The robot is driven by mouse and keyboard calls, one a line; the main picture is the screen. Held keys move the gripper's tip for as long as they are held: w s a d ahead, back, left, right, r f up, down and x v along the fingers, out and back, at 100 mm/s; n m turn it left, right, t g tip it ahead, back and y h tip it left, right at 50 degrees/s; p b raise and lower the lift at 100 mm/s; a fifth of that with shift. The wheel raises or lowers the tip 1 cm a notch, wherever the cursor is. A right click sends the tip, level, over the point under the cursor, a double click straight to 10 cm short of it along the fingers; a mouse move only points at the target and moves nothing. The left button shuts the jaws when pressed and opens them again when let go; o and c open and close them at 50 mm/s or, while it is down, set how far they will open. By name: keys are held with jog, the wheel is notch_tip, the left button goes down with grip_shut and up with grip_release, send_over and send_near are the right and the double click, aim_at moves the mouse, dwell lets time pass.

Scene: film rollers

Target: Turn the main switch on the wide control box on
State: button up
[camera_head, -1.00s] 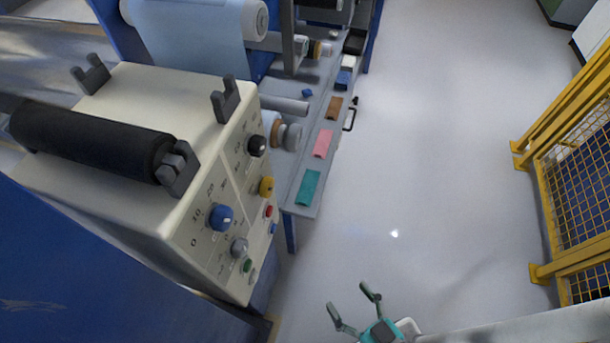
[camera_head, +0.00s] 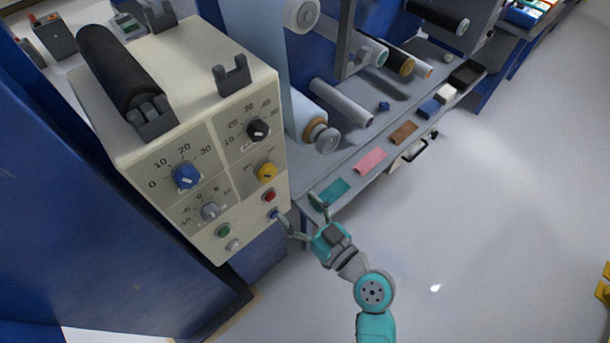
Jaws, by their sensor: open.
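A cream control box (camera_head: 180,110) stands at the left, its panel facing right and toward me. The panel carries a blue knob (camera_head: 187,177), a black knob (camera_head: 258,129), a yellow knob (camera_head: 266,172) and a grey knob (camera_head: 210,211). Below are a red button (camera_head: 269,196), a green button (camera_head: 223,230), a small blue switch (camera_head: 272,214) and a pale grey switch (camera_head: 232,245). I cannot read which is the main switch. My gripper (camera_head: 300,209) is open and empty at the panel's lower right. Its left finger is close to the blue switch; contact cannot be told.
A black roller (camera_head: 118,65) rests on top of the box. A grey shelf (camera_head: 330,170) with a teal pad (camera_head: 334,190), a pink pad (camera_head: 370,161) and rollers extends behind my gripper. The floor (camera_head: 510,200) at the right is clear.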

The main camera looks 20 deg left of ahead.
aim_at(270, 175)
jog(key=shift+n+y, duration=0.3)
jog(key=x, duration=0.7)
jog(key=r+x, duration=0.1)
jog(key=x, duration=0.3)
jog(key=shift+w, duration=0.15)
jog(key=c, duration=1.2)
